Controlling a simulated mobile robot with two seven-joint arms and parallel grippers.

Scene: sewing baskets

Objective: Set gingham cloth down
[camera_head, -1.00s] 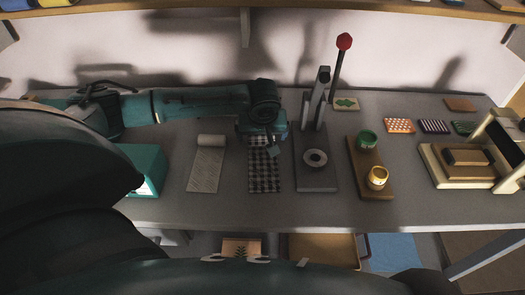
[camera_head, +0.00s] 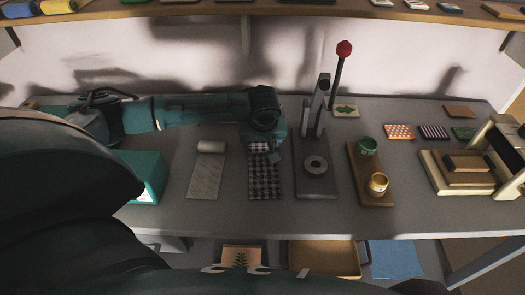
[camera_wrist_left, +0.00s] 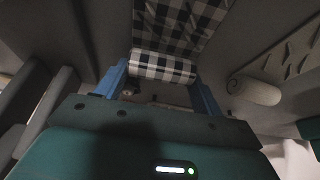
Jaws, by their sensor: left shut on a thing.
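The black-and-white gingham cloth (camera_head: 264,181) lies lengthwise on the grey table, its near part spread flat. Its far end is rolled, as the left wrist view shows (camera_wrist_left: 162,66). My left gripper (camera_head: 270,153) is over this far end and partly hides it in the head view. In the left wrist view its two blue fingers (camera_wrist_left: 160,76) are shut on the roll, one at each end. The flat part runs out beyond the roll. I cannot tell whether the roll touches the table. My right gripper is not in view.
A pale cloth with a rolled end (camera_head: 204,178) lies just left of the gingham. A grey lever press (camera_head: 316,182) with a red knob stands close on the right. A wooden board (camera_head: 371,190) holds a green and a gold container. A teal box (camera_head: 143,177) stands left.

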